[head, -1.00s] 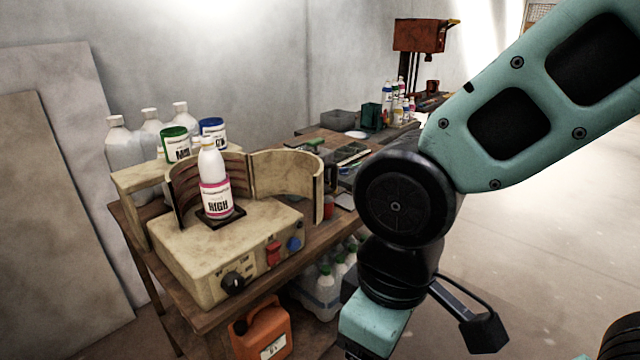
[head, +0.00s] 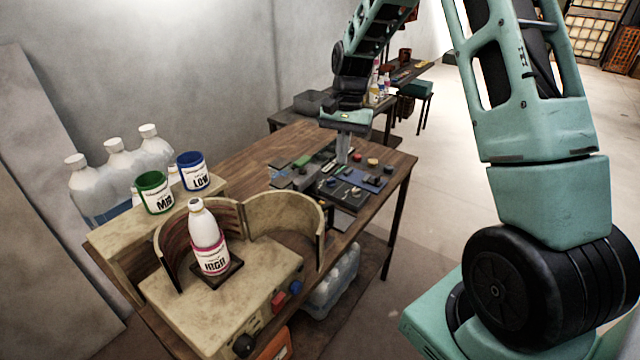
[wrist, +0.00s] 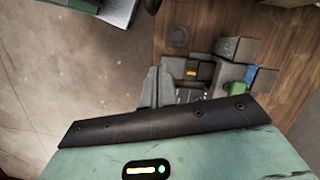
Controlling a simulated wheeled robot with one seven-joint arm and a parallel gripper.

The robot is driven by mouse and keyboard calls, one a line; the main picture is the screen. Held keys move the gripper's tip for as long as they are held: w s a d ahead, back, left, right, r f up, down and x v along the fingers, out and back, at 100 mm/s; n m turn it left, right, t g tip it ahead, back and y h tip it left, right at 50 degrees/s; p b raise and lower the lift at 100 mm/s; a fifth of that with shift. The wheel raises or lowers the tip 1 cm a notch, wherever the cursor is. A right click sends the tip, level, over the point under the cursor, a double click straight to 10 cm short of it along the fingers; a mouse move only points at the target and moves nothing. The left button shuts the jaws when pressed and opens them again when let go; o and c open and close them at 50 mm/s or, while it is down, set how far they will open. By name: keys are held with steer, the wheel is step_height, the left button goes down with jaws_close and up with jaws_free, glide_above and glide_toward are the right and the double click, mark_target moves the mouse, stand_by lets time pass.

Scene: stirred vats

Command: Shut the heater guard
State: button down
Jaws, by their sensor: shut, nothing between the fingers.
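The heater (head: 215,295) is a beige box on the near end of the bench. A white bottle marked HIGH (head: 207,240) stands upright on its dark square plate. The heater guard has a curved half (head: 172,240) behind the bottle and a curved, hinged half (head: 290,222) swung out to the right, so the guard stands open. My gripper (head: 343,158) points down over the far part of the bench, beyond the guard and clear of it. It is shut and empty; its grey fingers also show in the wrist view (wrist: 158,88).
Clear jugs (head: 120,165) stand behind. A dark tray of small items (head: 350,187) lies near my gripper.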

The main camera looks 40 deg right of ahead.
steer(key=s+a+f+p, duration=0.4)
steer(key=a+f+p, duration=0.1)
steer(key=f, duration=0.4)
steer(key=shift+f, duration=0.2)
steer(key=shift+a, duration=0.15)
